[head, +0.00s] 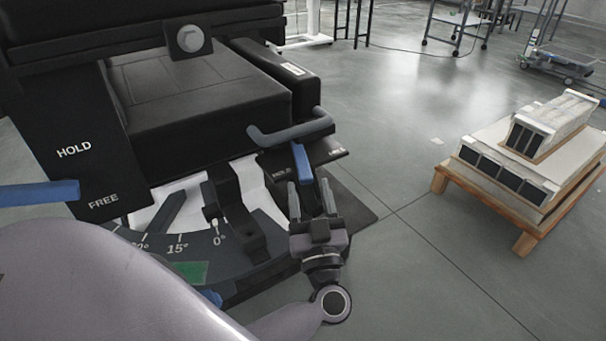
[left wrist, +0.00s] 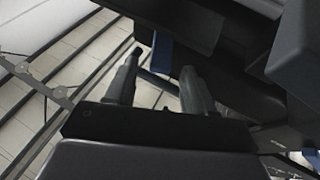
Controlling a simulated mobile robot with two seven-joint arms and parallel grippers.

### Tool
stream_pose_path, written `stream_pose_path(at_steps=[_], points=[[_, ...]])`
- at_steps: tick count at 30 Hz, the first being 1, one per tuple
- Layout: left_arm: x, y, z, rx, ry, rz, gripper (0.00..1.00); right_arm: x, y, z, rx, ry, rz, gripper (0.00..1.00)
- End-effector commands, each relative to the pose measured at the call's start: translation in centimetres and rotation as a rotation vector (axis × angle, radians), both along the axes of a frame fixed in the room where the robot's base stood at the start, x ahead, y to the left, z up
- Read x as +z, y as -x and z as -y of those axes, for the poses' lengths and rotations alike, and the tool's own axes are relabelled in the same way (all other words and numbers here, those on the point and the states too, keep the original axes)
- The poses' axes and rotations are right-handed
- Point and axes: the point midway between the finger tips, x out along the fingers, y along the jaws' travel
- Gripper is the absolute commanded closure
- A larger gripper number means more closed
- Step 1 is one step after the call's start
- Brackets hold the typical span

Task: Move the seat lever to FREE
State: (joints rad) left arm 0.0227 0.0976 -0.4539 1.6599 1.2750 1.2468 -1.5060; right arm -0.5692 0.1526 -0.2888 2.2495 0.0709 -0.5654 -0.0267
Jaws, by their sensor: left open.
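A blue lever (head: 302,164) hangs from the dark unit at the centre of the head view. It crosses a dark plate with white HOLD and FREE labels (head: 318,158), between the two words. My left gripper (head: 309,184) is open, with its fingertips near the lever's lower end. In the left wrist view, the blue lever (left wrist: 162,54) shows between and beyond the open fingers (left wrist: 162,64); I cannot tell whether they touch it. Another blue lever (head: 38,193) shows at the far left, beside a black panel (head: 88,170) marked HOLD and FREE, close to FREE. My right gripper is not in view.
A dark grey bent handle (head: 290,131) sits just above the central lever. An angle scale (head: 200,247) with degree marks lies left of the gripper. A wooden pallet (head: 480,194) with white boxes stands at right. The floor between is clear.

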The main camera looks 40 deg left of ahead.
Motion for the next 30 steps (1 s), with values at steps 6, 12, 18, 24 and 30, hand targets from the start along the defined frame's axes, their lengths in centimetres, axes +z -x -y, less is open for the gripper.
stream_pose_path(at_steps=[6,12,18,24,30], points=[[0.8,-1.5,-1.7,0.011,-0.002,0.001,0.47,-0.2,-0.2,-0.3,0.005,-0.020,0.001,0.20],[1.9,-3.5,-3.6,0.009,-0.003,0.001,0.47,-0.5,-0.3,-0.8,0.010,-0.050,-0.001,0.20],[2.6,-4.5,-4.6,0.008,-0.001,0.000,0.47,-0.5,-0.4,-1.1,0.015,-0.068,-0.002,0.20],[2.7,-4.6,-4.8,0.007,-0.002,-0.002,0.47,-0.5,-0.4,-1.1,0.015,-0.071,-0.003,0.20],[2.7,-4.6,-4.7,0.008,-0.001,-0.001,0.89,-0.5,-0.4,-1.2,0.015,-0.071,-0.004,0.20]])
